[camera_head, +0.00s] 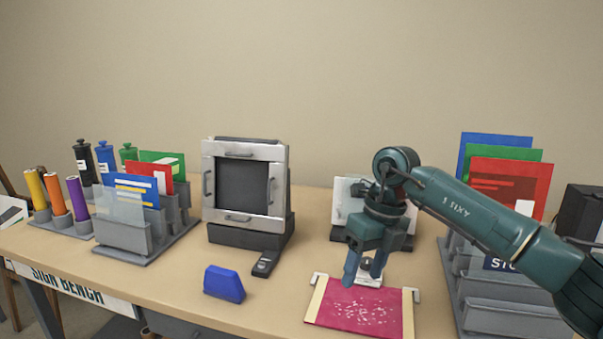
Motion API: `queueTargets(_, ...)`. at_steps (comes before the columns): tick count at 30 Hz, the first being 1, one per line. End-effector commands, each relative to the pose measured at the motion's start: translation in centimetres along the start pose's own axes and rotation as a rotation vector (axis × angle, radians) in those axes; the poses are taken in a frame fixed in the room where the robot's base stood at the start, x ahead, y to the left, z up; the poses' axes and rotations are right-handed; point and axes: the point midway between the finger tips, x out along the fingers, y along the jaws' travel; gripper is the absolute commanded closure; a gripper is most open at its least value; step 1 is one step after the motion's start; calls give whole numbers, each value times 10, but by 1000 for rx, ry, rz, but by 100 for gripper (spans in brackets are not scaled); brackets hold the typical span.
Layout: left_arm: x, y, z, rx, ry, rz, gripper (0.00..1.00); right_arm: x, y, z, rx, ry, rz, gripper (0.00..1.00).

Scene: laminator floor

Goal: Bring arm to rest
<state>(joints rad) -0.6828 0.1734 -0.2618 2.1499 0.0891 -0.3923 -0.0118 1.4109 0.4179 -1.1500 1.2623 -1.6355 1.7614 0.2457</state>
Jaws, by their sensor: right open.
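My right arm comes in from the right, and its gripper (363,274) points down over the far edge of a dark red sheet with pale markings (345,306). The gripper is open, with a gap between its fingers and nothing held in them. I cannot tell how high the fingertips are above the sheet. The sheet lies flat on the bench, with pale strips along its left and right sides. My left gripper is not in view.
The bench (185,272) holds a silver-framed machine (243,182), a blue block (224,284) and a small dark device (265,264). Card racks stand at left (122,236) and right (500,286). A white-fronted unit (347,199) stands behind my gripper. The front left bench top is clear.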

Motion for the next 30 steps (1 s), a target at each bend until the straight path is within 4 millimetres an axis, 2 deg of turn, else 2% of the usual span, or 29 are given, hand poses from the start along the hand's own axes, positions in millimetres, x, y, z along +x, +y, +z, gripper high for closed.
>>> queueTargets(1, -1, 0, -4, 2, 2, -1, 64, 17, 18, 2, -24, -13, 87, 46)
queueTargets(3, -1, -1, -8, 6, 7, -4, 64, 37, 46, 4, -50, -43, 220, 46)
queueTargets(8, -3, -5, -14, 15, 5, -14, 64, 69, 124, 4, -59, -140, 604, 46)
queueTargets(9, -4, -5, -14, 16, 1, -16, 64, 72, 144, 3, -42, -171, 717, 46)
queueTargets(12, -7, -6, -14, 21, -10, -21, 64, 68, 188, 1, 49, -261, 1013, 46)
queueTargets(15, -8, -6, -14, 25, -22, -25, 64, 55, 211, 0, 206, -352, 1288, 46)
queueTargets(17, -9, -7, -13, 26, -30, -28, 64, 46, 214, 0, 330, -408, 1437, 46)
queueTargets(19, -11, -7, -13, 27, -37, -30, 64, 38, 208, 0, 501, -467, 1592, 46)
queueTargets(23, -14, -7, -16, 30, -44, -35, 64, 38, 176, -6, 886, -565, 1815, 46)
queueTargets(26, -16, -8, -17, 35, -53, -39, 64, 55, 140, -20, 1234, -623, 1916, 46)
queueTargets(29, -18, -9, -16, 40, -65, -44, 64, 87, 104, -46, 1614, -651, 1952, 46)
queueTargets(30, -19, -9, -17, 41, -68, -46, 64, 103, 90, -61, 1772, -656, 1943, 46)
